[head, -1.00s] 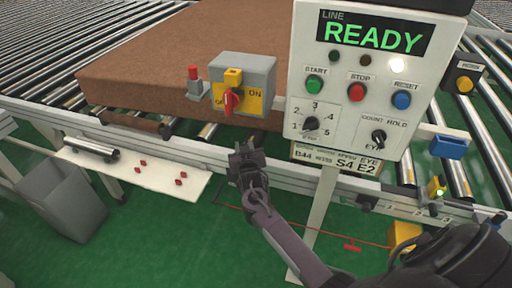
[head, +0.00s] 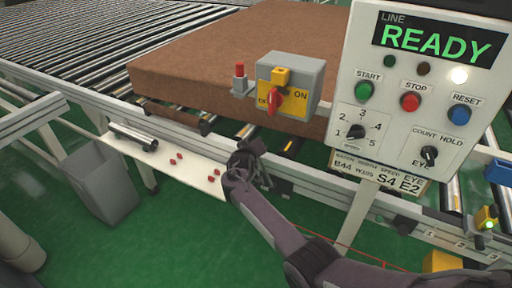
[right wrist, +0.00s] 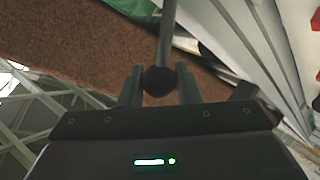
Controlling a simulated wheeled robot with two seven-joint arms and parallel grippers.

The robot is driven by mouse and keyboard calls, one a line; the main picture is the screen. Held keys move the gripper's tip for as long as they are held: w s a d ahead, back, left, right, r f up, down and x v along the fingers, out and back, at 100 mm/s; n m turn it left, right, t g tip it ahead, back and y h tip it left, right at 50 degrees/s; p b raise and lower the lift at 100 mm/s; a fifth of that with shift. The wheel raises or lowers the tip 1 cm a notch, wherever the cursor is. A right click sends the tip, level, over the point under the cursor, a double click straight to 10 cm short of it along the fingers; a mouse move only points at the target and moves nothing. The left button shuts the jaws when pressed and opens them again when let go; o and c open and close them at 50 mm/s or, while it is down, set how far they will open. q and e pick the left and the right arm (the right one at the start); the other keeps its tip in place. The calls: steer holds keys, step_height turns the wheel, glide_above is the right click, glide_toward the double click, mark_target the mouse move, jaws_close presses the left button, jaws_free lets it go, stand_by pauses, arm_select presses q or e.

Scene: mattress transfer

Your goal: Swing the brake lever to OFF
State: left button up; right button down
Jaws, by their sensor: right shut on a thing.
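A thin grey rod with a dark ball knob (right wrist: 159,80), which looks like the brake lever, stands between my right gripper's fingers (right wrist: 158,88) in the right wrist view. The gripper is shut on the knob. In the head view my right gripper (head: 245,160) is at the conveyor's front rail, below and left of a grey box (head: 290,85). The lever itself is hard to make out there. The box has a yellow plate marked ON, with a red handle (head: 272,99) pointing down. My left gripper is not in view.
A brown mattress (head: 215,60) lies on the rollers behind. A control panel (head: 400,110) reading READY stands to the right.

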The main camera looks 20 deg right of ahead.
steer(key=shift+a, duration=0.1)
steer(key=c, duration=1.4)
jaws_free()
steer(key=o, duration=0.3)
steer(key=shift+w+f, duration=0.15)
steer(key=shift+w, duration=0.05)
steer(key=shift+s, duration=0.15)
steer(key=p+v, duration=0.1)
steer(key=v, duration=0.6)
steer(key=shift+s+a+r, duration=0.2)
steer(key=shift+a, duration=0.05)
